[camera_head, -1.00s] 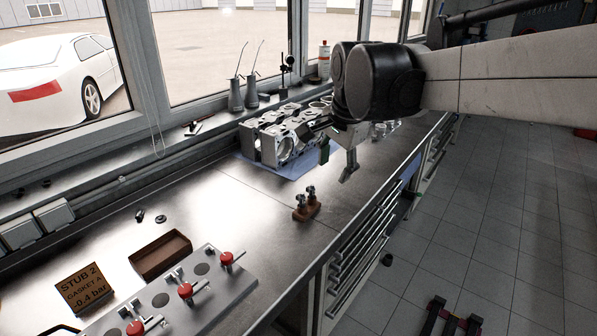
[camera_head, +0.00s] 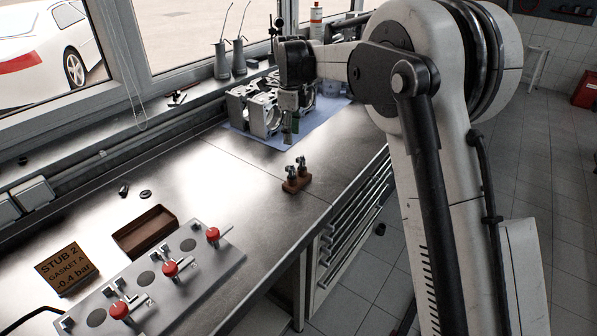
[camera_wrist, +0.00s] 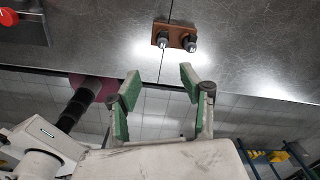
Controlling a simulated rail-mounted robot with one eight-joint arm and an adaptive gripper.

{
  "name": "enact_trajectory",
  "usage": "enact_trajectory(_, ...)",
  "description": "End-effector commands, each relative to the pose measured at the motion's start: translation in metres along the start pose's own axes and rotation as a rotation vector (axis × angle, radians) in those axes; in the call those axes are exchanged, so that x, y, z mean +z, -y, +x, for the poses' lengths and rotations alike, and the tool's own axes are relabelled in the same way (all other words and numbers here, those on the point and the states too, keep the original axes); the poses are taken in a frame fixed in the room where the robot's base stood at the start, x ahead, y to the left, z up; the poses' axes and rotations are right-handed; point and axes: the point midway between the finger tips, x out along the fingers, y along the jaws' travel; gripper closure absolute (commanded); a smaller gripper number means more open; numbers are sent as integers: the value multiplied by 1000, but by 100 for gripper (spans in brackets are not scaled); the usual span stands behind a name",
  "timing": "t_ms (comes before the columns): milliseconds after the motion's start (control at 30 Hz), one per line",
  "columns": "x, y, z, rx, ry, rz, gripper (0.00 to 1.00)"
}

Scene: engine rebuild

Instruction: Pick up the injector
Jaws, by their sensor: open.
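Two small metal injectors stand upright in a brown wooden holder (camera_head: 296,184) near the front edge of the metal workbench. The left injector (camera_head: 291,172) and the right injector (camera_head: 302,163) are close together. In the wrist view the holder (camera_wrist: 175,30) is at top centre, with the left injector (camera_wrist: 163,40) and right injector (camera_wrist: 190,44) seen from above. My gripper (camera_wrist: 160,80) is open and empty, its green-padded fingers apart and short of the holder in that picture. In the head view my gripper (camera_head: 289,129) is above the bench, behind the holder, before the engine block.
The engine block (camera_head: 262,113) sits on a blue mat at the back. A grey plate (camera_head: 150,285) with red-knobbed clamps, an empty brown tray (camera_head: 146,231) and a "STUB 2" sign (camera_head: 68,270) are at left. Bench around the holder is clear.

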Motion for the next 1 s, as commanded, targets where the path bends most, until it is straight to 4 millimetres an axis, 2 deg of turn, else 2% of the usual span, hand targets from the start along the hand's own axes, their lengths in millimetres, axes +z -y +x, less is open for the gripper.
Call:
enact_trajectory(100,10,4,12,11,-8,44,59)
enact_trajectory(267,13,4,23,16,-11,63,59)
enact_trajectory(600,11,4,80,15,-11,62,59)
enact_trajectory(700,11,3,92,15,-11,61,59)
enact_trajectory(1000,10,3,113,15,-11,61,59)
